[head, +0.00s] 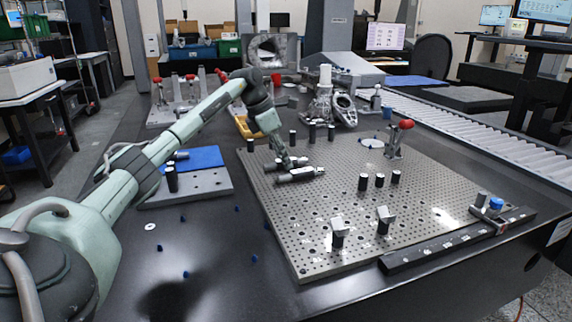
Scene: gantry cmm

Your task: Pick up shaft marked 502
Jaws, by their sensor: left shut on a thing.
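A dark grey metal shaft (306,174) lies roughly level at the left part of the perforated fixture plate (320,220). My left gripper (290,166) reaches down from above and is shut on this shaft. The shaft is at or just above the plate; I cannot tell whether it touches. Any number on it is too small to read. The gripper hides part of its middle. My right gripper is not in view.
Several short black posts (380,180) stand on the plate, with two angled blocks (384,219) near its front. A red-knobbed clamp (397,139) stands at the back right. A black rail (450,240) edges the right front. A blue pad (200,158) lies left.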

